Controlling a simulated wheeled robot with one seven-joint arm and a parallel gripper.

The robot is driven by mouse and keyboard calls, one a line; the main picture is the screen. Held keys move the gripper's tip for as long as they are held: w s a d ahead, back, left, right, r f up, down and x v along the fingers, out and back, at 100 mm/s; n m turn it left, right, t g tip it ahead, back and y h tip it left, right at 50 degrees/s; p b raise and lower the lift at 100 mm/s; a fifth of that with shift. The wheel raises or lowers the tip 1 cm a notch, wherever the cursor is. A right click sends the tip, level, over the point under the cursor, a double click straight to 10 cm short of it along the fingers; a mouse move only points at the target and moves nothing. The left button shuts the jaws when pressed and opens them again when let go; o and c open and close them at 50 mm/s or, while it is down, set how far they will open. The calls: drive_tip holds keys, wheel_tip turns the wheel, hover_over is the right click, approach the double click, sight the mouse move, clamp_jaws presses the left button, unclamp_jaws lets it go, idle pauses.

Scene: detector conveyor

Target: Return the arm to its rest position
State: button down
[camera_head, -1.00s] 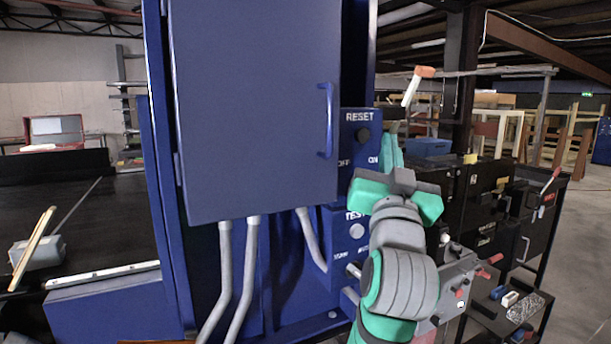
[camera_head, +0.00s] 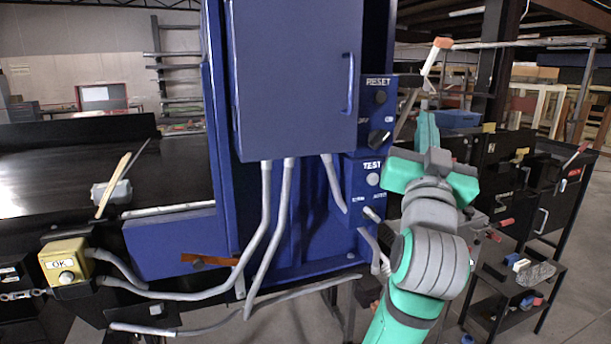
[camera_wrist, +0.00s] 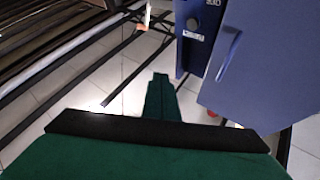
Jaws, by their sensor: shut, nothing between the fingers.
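My gripper (camera_head: 428,130) is in the right half of the head view, fingers pointing up and together, with nothing between them. It stands to the right of the blue control boxes and apart from the cabinet as far as I can tell. In the wrist view the green fingers (camera_wrist: 161,97) are closed over a view of tiled floor. My green and grey arm comes up from the bottom of the head view.
The blue cabinet (camera_head: 295,75) with its door handle stands left of my gripper. A RESET box (camera_head: 380,110) and TEST box (camera_head: 372,190) hang on its side. Black toolboxes (camera_head: 490,160) and a shelf cart (camera_head: 515,285) stand at right. A yellow OK box (camera_head: 66,262) is at lower left.

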wheel_tip(320, 180, down, 14)
drive_tip(key=w+a+n+g, duration=0.1)
drive_tip(key=w+a, duration=0.1)
drive_tip(key=w, duration=0.1)
drive_tip(key=s+a+f+n+g+y, duration=0.1)
drive_tip(key=s+a+f, duration=0.2)
drive_tip(key=f, duration=0.8)
drive_tip(key=s+a+f+n+y, duration=0.1)
drive_tip(key=s+a+f, duration=0.15)
drive_tip(key=f, duration=0.85)
drive_tip(key=s+a+f+n+g+y, duration=0.1)
drive_tip(key=s+a+f, duration=0.25)
drive_tip(key=f, duration=0.75)
drive_tip(key=s+a+f+n+g+y, duration=0.1)
drive_tip(key=s+a+f, duration=0.2)
drive_tip(key=s+f, duration=0.45)
drive_tip(key=s+a+f+g+y, duration=0.15)
drive_tip(key=s+f, duration=0.25)
drive_tip(key=s, duration=0.6)
drive_tip(key=s+a+f+n+g+y, duration=0.1)
drive_tip(key=s+a+f, duration=0.3)
drive_tip(key=s, duration=0.5)
drive_tip(key=s+a+f, duration=0.1)
drive_tip(key=s, duration=1)
drive_tip(key=shift+s+a+f+g, duration=0.15)
drive_tip(key=shift+s+a+g, duration=0.1)
drive_tip(key=shift+a+g, duration=0.1)
drive_tip(key=c, duration=2.4)
unclamp_jaws()
drive_tip(key=shift+c, duration=0.2)
